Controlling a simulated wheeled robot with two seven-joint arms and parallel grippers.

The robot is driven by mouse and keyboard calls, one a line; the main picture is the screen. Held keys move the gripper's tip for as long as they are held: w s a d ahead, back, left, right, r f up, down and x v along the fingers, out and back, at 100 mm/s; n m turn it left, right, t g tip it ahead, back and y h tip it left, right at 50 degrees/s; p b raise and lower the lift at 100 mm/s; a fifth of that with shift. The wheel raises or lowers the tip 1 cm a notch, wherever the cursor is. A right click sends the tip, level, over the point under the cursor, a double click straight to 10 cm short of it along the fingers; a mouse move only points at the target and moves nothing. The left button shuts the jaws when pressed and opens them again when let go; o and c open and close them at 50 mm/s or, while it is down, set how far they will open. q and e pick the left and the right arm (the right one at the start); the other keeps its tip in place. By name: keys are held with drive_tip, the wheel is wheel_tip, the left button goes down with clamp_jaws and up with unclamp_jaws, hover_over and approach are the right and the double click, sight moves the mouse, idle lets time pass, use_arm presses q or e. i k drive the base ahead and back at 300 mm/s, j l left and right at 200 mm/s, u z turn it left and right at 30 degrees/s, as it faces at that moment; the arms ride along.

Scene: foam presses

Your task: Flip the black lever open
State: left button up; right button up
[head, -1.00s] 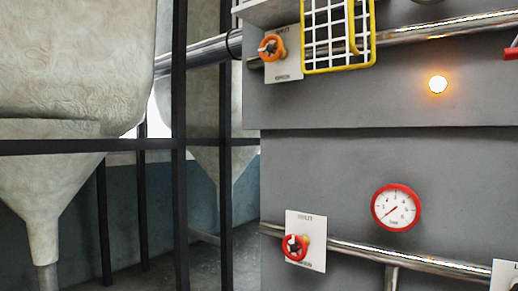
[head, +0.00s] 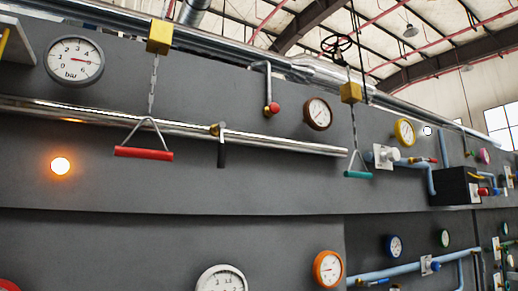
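A black lever (head: 221,150) shows in the head view, left of the middle. It hangs straight down from a small brass fitting (head: 215,130) on a long shiny pipe (head: 290,141) along the grey panel. Neither of my grippers is in the head view, so their distance from the lever cannot be told.
A red pull handle (head: 143,154) hangs on a chain left of the lever, and a teal one (head: 358,174) hangs to the right. A red-knobbed bent rod (head: 271,108) is above right. Several gauges, including a white one (head: 75,60), sit on the grey panel (head: 120,190).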

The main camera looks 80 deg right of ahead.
sight(221, 165)
drive_tip(key=z, duration=0.45)
drive_tip(key=l+z, duration=0.1)
drive_tip(key=z, duration=0.85)
drive_tip(key=l+z, duration=0.1)
drive_tip(key=z, duration=0.85)
